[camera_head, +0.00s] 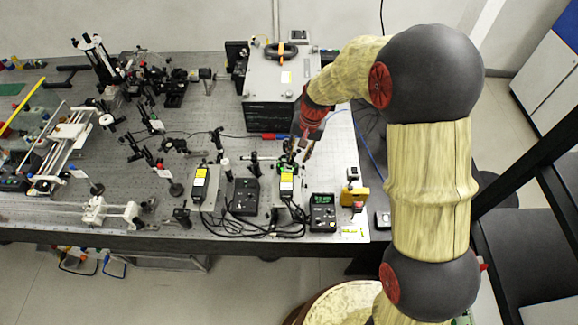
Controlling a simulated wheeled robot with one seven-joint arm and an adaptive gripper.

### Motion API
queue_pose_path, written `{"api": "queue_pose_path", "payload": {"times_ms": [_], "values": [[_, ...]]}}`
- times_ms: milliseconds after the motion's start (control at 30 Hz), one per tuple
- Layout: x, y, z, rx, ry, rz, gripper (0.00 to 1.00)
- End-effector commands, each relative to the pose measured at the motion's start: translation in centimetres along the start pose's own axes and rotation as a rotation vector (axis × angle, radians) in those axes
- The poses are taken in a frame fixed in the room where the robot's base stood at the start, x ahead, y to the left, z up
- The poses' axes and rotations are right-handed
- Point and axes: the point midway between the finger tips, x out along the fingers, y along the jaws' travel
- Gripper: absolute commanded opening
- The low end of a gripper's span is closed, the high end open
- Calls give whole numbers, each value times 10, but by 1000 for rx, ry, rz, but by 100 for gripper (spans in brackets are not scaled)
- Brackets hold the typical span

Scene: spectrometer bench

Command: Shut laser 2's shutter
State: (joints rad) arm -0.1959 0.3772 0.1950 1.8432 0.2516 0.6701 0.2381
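Two laser heads with yellow labels stand near the front edge of the optical bench. One laser head (199,184) is left of centre, and the other laser head (287,184) is to its right. I cannot read which is laser 2. Small dark parts with a green spot sit just behind the right laser head; a shutter is too small to make out. My gripper (304,156) hangs just behind and slightly right of the right laser head, close to these parts. I cannot tell whether it touches them, or whether its fingers are open or shut.
A dark controller box (244,196) stands between the laser heads, and another controller with a green display (322,212) stands at right. A yellow box with a red button (356,197) is near the right edge. A large grey instrument (270,75) stands behind. Cables run along the front.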

Motion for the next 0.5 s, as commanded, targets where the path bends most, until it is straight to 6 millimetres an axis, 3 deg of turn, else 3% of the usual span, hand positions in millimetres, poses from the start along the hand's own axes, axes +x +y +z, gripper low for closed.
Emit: {"api": "queue_pose_path", "payload": {"times_ms": [300, 500], "values": [[47, 1, 1, -2, -3, 2, 30], [66, 0, 1, 0, -1, 1, 30]]}}
